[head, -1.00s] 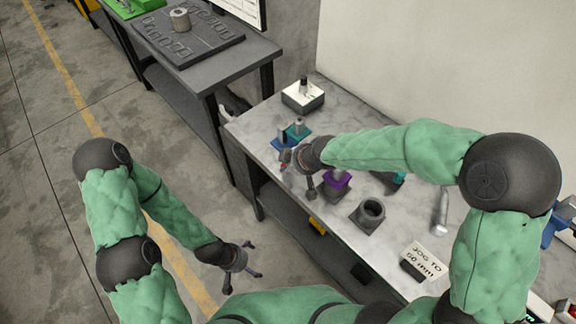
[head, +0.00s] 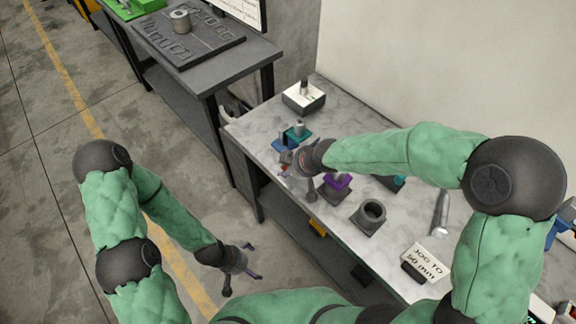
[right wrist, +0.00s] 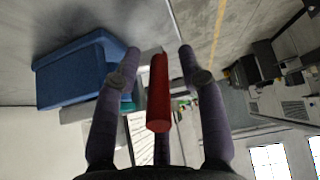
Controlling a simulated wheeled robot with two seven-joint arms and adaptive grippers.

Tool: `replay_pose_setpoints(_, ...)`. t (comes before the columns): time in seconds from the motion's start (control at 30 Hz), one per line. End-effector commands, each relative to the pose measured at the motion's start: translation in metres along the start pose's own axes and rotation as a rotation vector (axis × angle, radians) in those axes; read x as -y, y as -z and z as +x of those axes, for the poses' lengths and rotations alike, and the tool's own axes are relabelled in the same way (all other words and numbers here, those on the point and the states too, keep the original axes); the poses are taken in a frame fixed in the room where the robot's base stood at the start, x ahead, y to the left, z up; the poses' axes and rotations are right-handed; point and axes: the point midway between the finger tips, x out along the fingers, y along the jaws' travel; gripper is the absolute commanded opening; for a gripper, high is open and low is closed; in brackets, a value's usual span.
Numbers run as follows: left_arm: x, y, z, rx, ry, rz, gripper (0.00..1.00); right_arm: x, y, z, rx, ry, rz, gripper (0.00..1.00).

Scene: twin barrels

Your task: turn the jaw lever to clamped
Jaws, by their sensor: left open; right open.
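The red bar, which looks like the jaw lever's handle (right wrist: 158,92), stands between the spread fingers of my right gripper (right wrist: 156,78) in the right wrist view. The fingers are open, one on each side of it, with gaps visible. In the head view my right gripper (head: 294,172) is low over the far left part of the marble table, and a little red shows beside it. The lever's base and its clamped mark are hidden there. My left gripper (head: 243,268) is open and empty, out in front of the table over the floor.
A blue block (right wrist: 75,72) is left of the fingers in the right wrist view. On the marble table (head: 410,218) are a white box (head: 303,98), a purple-topped fixture (head: 337,184), a dark ring-shaped holder (head: 370,213) and a "JOG TO 50 mm" sign (head: 424,261).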

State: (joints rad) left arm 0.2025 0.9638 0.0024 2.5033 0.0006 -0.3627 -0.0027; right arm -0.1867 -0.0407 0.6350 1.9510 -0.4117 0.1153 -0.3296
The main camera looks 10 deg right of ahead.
Motion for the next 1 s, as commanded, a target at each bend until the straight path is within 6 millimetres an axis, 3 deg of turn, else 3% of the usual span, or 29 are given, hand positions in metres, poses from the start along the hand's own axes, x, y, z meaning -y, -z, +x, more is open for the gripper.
replay_pose_setpoints(0.17, 0.000, 0.000, 0.000, 0.000, 0.000, 0.000, 0.99, -0.001, 0.001, -0.018, -0.001, -0.002, 0.002, 0.41)
replay_pose_setpoints(0.6, 0.000, 0.000, 0.000, 0.000, 0.000, 0.000, 0.99, 0.000, 0.001, -0.099, -0.003, -0.001, -0.001, 0.41)
replay_pose_setpoints(0.8, 0.000, 0.000, 0.000, 0.000, 0.000, 0.000, 0.99, 0.000, 0.001, -0.115, -0.002, 0.000, -0.002, 0.41)
replay_pose_setpoints(1.0, 0.000, 0.000, 0.000, 0.000, 0.000, 0.000, 0.99, 0.001, 0.001, -0.117, 0.000, 0.001, -0.002, 0.41)
